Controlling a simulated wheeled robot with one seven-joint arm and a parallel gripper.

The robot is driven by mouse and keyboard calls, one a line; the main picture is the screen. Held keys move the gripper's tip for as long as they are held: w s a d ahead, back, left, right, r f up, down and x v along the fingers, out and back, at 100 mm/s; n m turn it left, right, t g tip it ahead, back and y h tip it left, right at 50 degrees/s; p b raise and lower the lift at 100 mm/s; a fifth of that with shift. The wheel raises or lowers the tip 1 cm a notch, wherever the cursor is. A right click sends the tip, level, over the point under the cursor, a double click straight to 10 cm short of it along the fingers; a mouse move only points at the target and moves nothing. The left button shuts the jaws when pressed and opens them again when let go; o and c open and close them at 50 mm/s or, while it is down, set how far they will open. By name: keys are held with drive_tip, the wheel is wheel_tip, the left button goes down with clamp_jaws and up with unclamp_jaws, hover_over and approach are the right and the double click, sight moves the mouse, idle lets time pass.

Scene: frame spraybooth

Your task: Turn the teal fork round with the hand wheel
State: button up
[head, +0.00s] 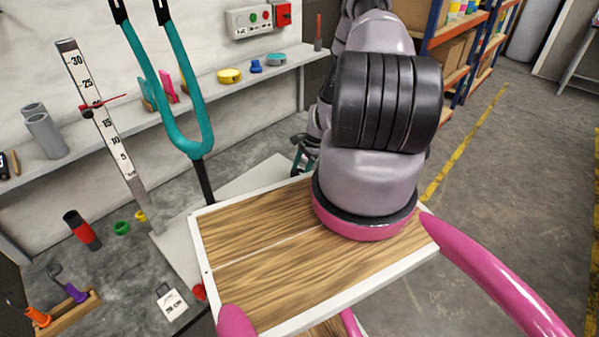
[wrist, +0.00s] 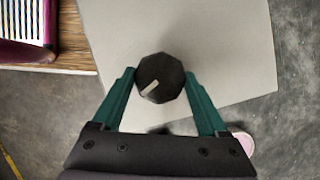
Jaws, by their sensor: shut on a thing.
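The teal fork (head: 180,135) stands upright, slightly tilted in the head view, its U-shape on a dark post with two black-tipped prongs rising out of the top of the picture. The hand wheel (wrist: 160,76) is a dark, many-sided knob with a pale mark, seen from above in the wrist view. My gripper (wrist: 160,85) has its teal fingers closed on the knob's two sides. In the head view my gripper (head: 305,155) is mostly hidden behind my arm, and the hand wheel is hidden there too.
A pale grey plate (wrist: 235,50) lies below the hand wheel. A measuring post (head: 100,120) stands left of the fork. A shelf (head: 200,95) with small items runs along the wall behind.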

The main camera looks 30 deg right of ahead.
drive_tip(key=n+g, duration=0.1)
drive_tip(key=n, duration=0.2)
drive_tip(key=n+g, duration=0.1)
drive_tip(key=n, duration=0.2)
drive_tip(key=shift+w+h, duration=0.2)
drive_tip(key=shift+h, duration=0.1)
drive_tip(key=n+g+h, duration=0.1)
drive_tip(key=n, duration=0.2)
drive_tip(key=n+g, duration=0.1)
drive_tip(key=n, duration=0.2)
drive_tip(key=shift+w+a+n+h, duration=0.1)
drive_tip(key=shift+a+n+h, duration=0.05)
drive_tip(key=shift+n+h, duration=0.2)
drive_tip(key=o, duration=1.3)
drive_tip(key=shift+c, duration=0.2)
drive_tip(key=v, duration=1)
drive_tip(key=shift+r, duration=0.4)
drive_tip(key=shift+w, duration=0.15)
